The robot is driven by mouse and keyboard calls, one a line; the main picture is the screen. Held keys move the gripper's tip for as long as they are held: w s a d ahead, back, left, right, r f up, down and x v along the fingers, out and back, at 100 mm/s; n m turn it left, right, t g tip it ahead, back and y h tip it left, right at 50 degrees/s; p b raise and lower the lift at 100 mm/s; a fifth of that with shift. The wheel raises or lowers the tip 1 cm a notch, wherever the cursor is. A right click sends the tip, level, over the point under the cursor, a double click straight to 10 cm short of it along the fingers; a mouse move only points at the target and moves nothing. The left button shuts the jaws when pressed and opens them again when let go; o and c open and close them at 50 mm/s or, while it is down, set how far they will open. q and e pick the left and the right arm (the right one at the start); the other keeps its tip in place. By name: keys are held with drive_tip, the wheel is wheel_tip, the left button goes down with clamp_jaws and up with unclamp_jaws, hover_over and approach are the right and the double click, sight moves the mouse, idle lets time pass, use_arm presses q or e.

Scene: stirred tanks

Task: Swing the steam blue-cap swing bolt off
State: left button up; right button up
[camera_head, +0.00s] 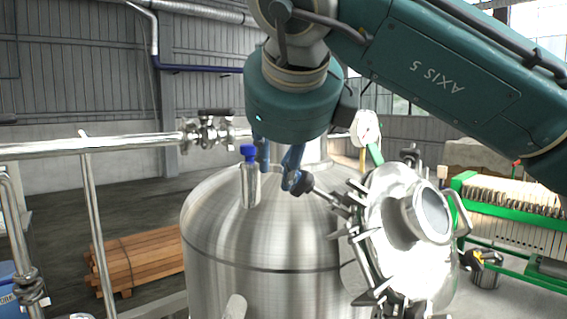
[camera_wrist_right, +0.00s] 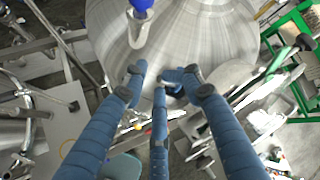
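A steel stirred tank (camera_head: 262,245) stands in the middle of the head view. A steel cylinder with a blue cap (camera_head: 248,153) stands upright on its top; the blue cap also shows at the top of the wrist view (camera_wrist_right: 142,5). A round lid (camera_head: 385,225) ringed with swing bolts is tilted at the tank's right side. One bolt (camera_head: 331,197) points left, with a dark knob at its end. My right gripper (camera_head: 279,180) is right of the blue cap, close to the knob. Its blue fingers (camera_wrist_right: 165,80) are spread; contact is unclear. My left gripper is out of view.
A steel pipe rail (camera_head: 95,147) with a valve runs in from the left. Stacked timber (camera_head: 138,260) lies on the floor. A green-framed filter press (camera_head: 515,210) stands at the right. A pressure gauge (camera_head: 366,128) is behind the gripper.

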drive_tip(key=shift+s+a, duration=0.1)
drive_tip(key=v, duration=1.2)
